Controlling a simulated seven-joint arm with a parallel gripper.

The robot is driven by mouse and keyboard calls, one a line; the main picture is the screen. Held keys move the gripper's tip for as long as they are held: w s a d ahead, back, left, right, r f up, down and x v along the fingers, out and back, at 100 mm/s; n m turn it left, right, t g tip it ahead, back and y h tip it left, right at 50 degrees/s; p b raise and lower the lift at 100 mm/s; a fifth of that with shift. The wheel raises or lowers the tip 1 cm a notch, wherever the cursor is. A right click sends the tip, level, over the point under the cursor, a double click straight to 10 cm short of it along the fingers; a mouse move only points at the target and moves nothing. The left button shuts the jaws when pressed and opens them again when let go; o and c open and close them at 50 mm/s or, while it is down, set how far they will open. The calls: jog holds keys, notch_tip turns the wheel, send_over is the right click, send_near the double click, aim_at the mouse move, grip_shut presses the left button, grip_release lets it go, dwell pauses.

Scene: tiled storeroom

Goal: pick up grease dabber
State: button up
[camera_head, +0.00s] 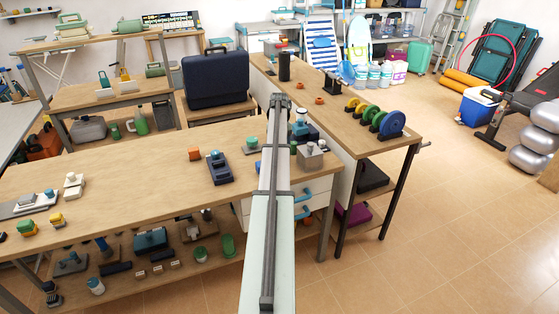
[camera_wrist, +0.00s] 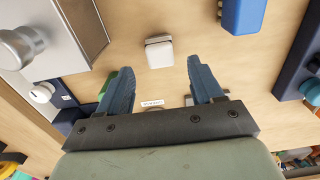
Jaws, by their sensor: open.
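I cannot tell for certain which thing is the grease dabber. In the wrist view my gripper (camera_wrist: 160,75) is open, its two blue-grey fingers spread with nothing held between them. A small white block (camera_wrist: 159,52) lies on the wooden surface, seen between and just beyond the fingertips. A blue piece (camera_wrist: 242,15) is at the top right, and a green piece (camera_wrist: 125,73) is partly hidden behind the left finger. A small white label (camera_wrist: 152,103) shows between the finger bases. In the head view my arm hides the gripper.
A metal box with a round knob (camera_wrist: 82,30) is left of the fingers; dark blue things stand at right. In the head view, the workbench (camera_head: 120,180) bears an orange block (camera_head: 195,154), a dark blue device (camera_head: 219,172) and a grey knobbed box (camera_head: 311,158). Its middle-left is clear.

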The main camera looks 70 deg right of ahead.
jog(key=f, duration=0.5)
jog(key=shift+s+a, duration=0.15)
jog(key=shift+a, duration=0.1)
jog(key=c, duration=1.1)
